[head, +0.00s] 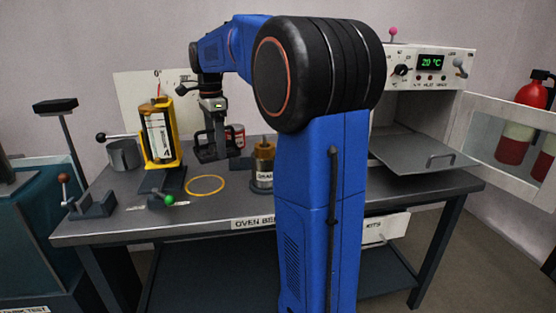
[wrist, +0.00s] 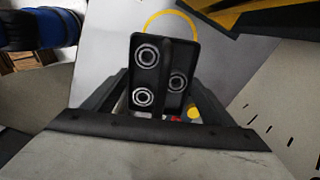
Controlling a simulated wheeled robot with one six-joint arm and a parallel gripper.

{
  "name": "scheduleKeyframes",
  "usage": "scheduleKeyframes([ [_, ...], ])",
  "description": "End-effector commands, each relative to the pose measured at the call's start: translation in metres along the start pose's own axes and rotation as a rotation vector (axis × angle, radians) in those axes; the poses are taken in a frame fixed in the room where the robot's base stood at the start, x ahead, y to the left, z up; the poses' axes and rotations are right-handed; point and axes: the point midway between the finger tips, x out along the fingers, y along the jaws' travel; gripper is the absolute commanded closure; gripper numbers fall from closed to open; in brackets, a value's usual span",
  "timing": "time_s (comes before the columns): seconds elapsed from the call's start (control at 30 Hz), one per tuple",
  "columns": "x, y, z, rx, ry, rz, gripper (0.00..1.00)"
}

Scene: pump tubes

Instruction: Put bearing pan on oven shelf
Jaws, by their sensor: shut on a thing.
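The bearing pan (wrist: 172,103) is a small black rectangular tray with three ring-shaped bearings in it, seen from above in the wrist view. My gripper (head: 212,143) is shut on it, with its fingers at either side of the pan in the wrist view. In the head view, the dark pan is hard to tell from the black fingers, above the back middle of the bench. The oven shelf (head: 420,155) is a flat grey plate with a handle on its front, sticking out of the open oven (head: 425,72) at the right. My arm stands between the gripper and the oven.
A yellow ring marking (head: 205,185) lies on the bench (head: 130,222). A yellow stand with a tube (head: 158,135), a grey mug (head: 123,155), a brass jar (head: 263,160) and a red can (head: 239,136) stand nearby. The oven door (head: 512,135) is swung open to the right.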

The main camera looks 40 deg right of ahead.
Motion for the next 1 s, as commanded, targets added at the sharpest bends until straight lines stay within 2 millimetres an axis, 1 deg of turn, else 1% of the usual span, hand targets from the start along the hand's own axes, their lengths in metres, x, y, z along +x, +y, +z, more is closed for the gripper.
scheduleKeyframes([
  [0.47, -0.061, -0.001, -0.008, 0.126, 0.0, -0.004, 0.53],
  [0.8, -0.108, 0.005, -0.014, 0.228, 0.0, -0.003, 0.53],
  [1.0, -0.131, 0.01, -0.017, 0.278, 0.0, -0.002, 0.53],
])
